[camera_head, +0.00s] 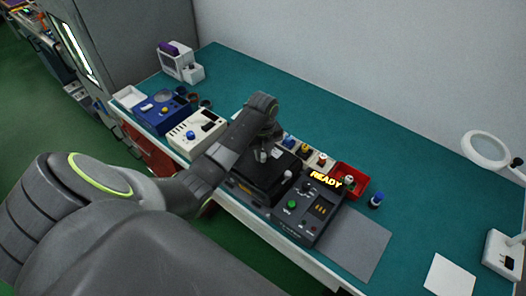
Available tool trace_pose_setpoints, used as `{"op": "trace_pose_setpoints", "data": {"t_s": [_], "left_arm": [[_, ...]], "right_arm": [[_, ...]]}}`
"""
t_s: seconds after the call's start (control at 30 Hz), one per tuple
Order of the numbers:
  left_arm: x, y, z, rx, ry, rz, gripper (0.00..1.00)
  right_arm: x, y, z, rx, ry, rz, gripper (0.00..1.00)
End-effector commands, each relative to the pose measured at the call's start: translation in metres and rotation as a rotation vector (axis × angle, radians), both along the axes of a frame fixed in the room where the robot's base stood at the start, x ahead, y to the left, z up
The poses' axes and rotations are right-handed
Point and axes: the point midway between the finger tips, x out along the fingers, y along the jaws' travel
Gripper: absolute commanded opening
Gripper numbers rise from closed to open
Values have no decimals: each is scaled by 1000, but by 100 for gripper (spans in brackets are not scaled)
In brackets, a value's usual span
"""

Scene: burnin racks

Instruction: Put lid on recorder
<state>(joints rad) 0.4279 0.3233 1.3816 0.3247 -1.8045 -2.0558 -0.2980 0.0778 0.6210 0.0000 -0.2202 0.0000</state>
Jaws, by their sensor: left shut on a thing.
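My left gripper (263,155) is over the middle of the bench, pointing down at a black box-like unit (262,186). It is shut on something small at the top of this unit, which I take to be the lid. The arm hides much of the grip, and I cannot tell the lid's edge from the dark body below, which I take to be the recorder. A dark tester (305,212) with a lit "READY" sign, a green button and small switches stands just right of it. My right gripper is not in view.
The green bench (330,125) is clear behind the devices. A cream box (197,133) and a blue box (163,112) stand left. A red bin (357,182), a blue-capped item (376,200), a grey mat (355,245) and a lamp ring (486,148) are right.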

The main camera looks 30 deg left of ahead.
Motion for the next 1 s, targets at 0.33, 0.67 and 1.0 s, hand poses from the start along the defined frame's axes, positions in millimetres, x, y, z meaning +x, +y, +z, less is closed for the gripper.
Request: {"op": "trace_pose_setpoints", "data": {"t_s": [0.33,0.67,1.0], "left_arm": [[0,0,2,0,0,0,0],[0,0,2,0,0,0,0],[0,0,1,-1,-1,0,0]], "right_arm": [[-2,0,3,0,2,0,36],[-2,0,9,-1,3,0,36],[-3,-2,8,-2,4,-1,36]]}}
